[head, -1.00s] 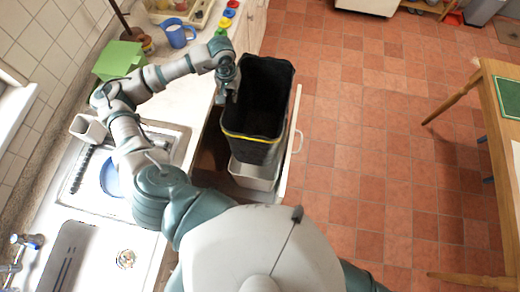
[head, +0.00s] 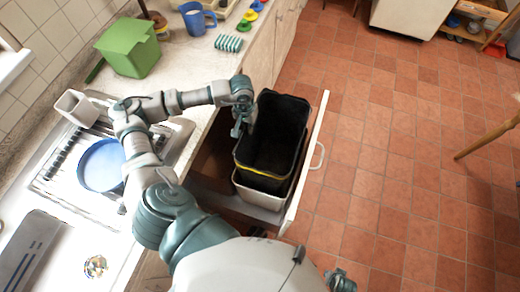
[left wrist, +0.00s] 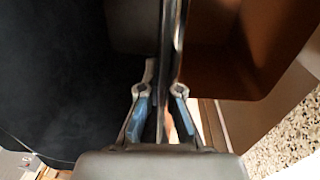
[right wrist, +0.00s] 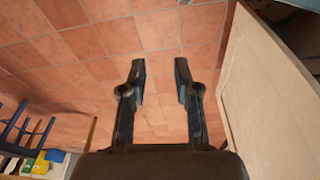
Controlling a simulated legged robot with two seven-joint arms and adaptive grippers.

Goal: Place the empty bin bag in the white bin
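The black bin bag (head: 275,125), box-shaped and open at the top with a yellow line near its front rim, stands upright at the white bin (head: 258,196). The front of the white bin shows just below the bag. The bag's lower part is hidden, so I cannot tell how deep it sits. My left gripper (head: 240,124) is at the bag's left rim. In the left wrist view my left gripper (left wrist: 166,95) has its fingers closed on either side of the bag's thin wall (left wrist: 60,80). My right gripper (right wrist: 162,75) is open and empty, over the floor.
The bin stands in a pulled-out drawer (head: 307,160) with a handle on its right. The counter at left holds a green box (head: 128,45), a blue mug (head: 196,18), a striped sponge (head: 229,43) and a blue plate (head: 100,165).

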